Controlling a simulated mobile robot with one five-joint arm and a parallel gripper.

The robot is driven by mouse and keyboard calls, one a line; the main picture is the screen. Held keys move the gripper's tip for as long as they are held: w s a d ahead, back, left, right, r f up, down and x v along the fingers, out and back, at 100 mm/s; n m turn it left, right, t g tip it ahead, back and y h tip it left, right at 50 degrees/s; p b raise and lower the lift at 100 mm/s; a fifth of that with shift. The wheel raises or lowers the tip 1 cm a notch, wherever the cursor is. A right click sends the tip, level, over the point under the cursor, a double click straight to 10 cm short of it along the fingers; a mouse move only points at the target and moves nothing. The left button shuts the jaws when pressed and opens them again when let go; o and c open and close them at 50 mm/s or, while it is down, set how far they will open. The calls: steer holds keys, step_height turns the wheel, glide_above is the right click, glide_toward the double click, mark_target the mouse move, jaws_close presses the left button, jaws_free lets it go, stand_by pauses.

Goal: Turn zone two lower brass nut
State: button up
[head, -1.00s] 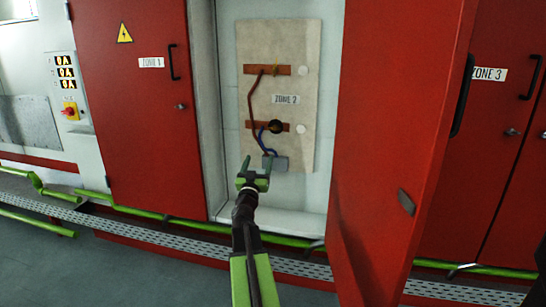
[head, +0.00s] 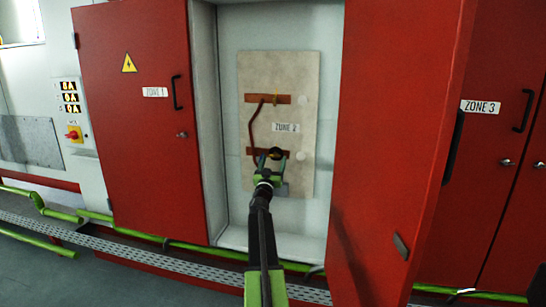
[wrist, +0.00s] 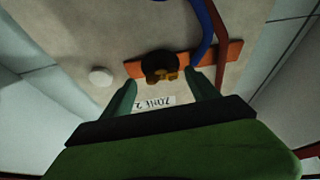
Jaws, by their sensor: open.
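The lower brass nut (wrist: 166,75) shows as a small brass-coloured piece on a dark round part (wrist: 157,62) at the lower copper bar (wrist: 225,54). In the head view the dark round part (head: 276,153) sits on the lower bar of the zone 2 panel, partly hidden by my gripper. My gripper (head: 273,160) is open in front of it, one finger to each side. In the wrist view the fingers stand left and right of the nut, with gaps; I cannot tell whether the tips reach its depth.
The upper copper bar (head: 267,99) carries a red-brown cable (head: 252,125). A blue cable (wrist: 205,20) runs near the lower bar. The open red door (head: 395,120) stands right of the cabinet; its frame (head: 208,120) is at left. Green pipes (head: 190,250) run along the floor.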

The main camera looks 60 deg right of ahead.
steer(key=shift+w+d+r, duration=0.2)
steer(key=shift+d+r, duration=0.1)
steer(key=shift+d, duration=0.35)
